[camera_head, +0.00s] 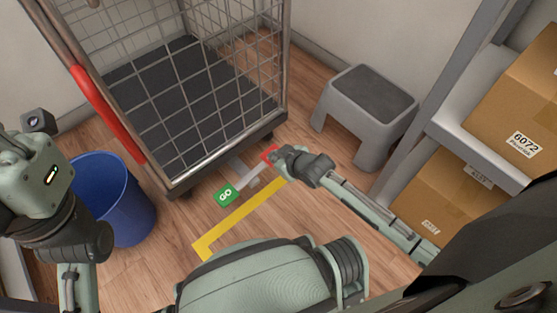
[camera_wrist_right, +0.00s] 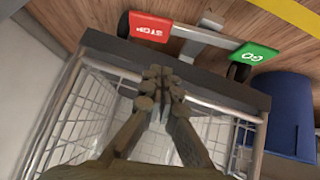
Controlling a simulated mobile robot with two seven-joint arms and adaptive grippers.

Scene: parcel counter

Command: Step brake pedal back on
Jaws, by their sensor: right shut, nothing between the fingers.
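The cage cart's brake is a grey bar with a red STOP pedal (camera_head: 267,154) at one end and a green GO pedal (camera_head: 226,195) at the other. In the wrist view the red pedal (camera_wrist_right: 149,28) and green pedal (camera_wrist_right: 254,53) both show clearly. My right gripper (camera_head: 280,156) is shut and empty, right beside the red pedal and partly covering it in the head view. In the wrist view its closed fingers (camera_wrist_right: 160,82) are in front of the cart's base edge. Touching cannot be told, nor which pedal sits lower. My left wrist is at the left edge; its fingers do not show.
The wire cage cart (camera_head: 178,188) stands behind the pedals. A blue bin (camera_head: 128,213) is left, a grey step stool (camera_head: 368,101) right. A shelf (camera_head: 458,112) with cardboard boxes (camera_head: 520,105) is far right. Yellow tape (camera_head: 238,222) marks the floor in front.

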